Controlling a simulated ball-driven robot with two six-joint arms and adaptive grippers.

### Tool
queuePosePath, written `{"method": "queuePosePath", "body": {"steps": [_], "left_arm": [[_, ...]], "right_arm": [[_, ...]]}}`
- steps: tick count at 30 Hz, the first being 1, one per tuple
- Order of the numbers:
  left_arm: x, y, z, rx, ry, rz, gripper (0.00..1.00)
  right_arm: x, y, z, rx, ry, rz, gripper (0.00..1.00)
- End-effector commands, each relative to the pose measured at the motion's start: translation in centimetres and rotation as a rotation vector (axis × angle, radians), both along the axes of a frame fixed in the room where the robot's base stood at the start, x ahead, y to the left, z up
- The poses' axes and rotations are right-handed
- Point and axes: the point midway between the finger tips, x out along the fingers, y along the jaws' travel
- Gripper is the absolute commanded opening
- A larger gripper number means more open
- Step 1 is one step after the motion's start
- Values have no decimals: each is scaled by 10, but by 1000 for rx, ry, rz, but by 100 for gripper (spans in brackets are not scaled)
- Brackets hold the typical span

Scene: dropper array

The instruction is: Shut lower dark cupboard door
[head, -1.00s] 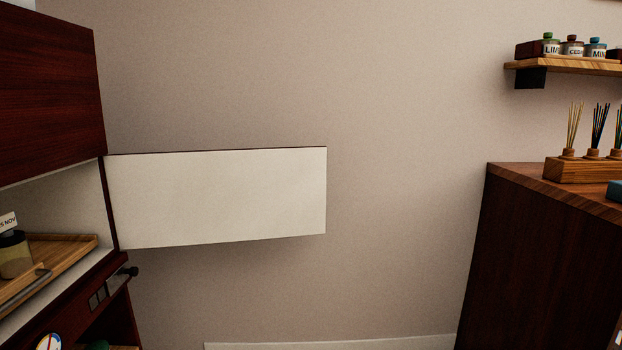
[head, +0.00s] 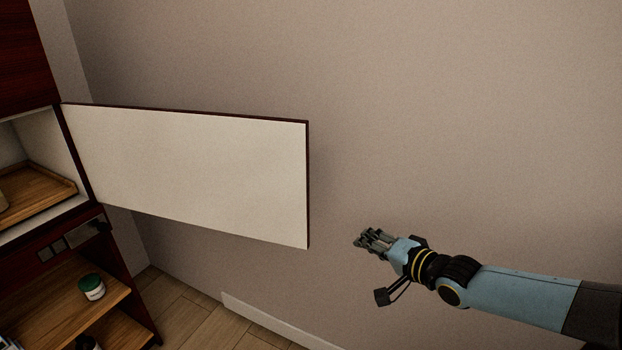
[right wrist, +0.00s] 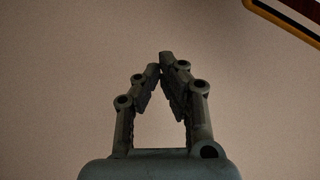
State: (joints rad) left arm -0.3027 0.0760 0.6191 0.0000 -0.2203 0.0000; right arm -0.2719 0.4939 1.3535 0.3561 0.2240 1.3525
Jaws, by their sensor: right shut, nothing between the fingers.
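The lower cupboard door (head: 200,165) stands wide open in the head view, its pale inner face toward me and a thin dark edge showing. It is hinged at the left on the dark cupboard (head: 75,165), whose open compartment shows at the left edge. My right gripper (head: 362,239) is to the right of the door's free edge, with a clear gap between them. In the right wrist view its fingers (right wrist: 162,62) are closed together at the tips with nothing between them. My left gripper is not in view.
A wooden tray (head: 45,190) sits inside the open compartment. Below are wooden shelves with a green-lidded jar (head: 91,288). A plain wall (head: 450,120) lies behind the door and my right arm. A dark, yellow-edged thing (right wrist: 290,18) shows at the top right of the right wrist view.

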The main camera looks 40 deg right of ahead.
Motion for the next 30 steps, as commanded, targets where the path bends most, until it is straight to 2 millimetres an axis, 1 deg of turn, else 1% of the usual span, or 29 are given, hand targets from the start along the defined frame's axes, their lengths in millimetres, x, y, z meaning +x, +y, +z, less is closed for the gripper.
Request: {"method": "queuePosePath", "body": {"steps": [1, 3, 6, 7, 10, 14, 17, 21, 26, 27, 28, 30], "left_arm": [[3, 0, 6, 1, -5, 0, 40], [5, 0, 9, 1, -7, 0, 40], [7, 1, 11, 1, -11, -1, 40], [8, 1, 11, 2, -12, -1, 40], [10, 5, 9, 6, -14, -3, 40], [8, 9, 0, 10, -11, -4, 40], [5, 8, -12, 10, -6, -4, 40], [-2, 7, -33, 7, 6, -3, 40], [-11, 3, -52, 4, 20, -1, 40], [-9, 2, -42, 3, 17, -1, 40], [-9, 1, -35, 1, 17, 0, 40], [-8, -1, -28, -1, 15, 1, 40]], "right_arm": [[17, 2, 44, 88, -89, 7, 0], [32, 7, 86, 206, -183, 21, 0], [43, 13, 124, 318, -262, 42, 0], [45, 14, 131, 339, -275, 47, 0], [53, 16, 139, 372, -296, 55, 0], [71, 17, 138, 375, -298, 54, 0], [92, 18, 135, 373, -297, 54, 0], [123, 18, 132, 372, -295, 52, 0], [148, 19, 133, 369, -293, 53, 0], [145, 26, 138, 376, -290, 50, 0], [142, 31, 141, 377, -291, 50, 0], [139, 41, 143, 376, -293, 51, 0]]}}
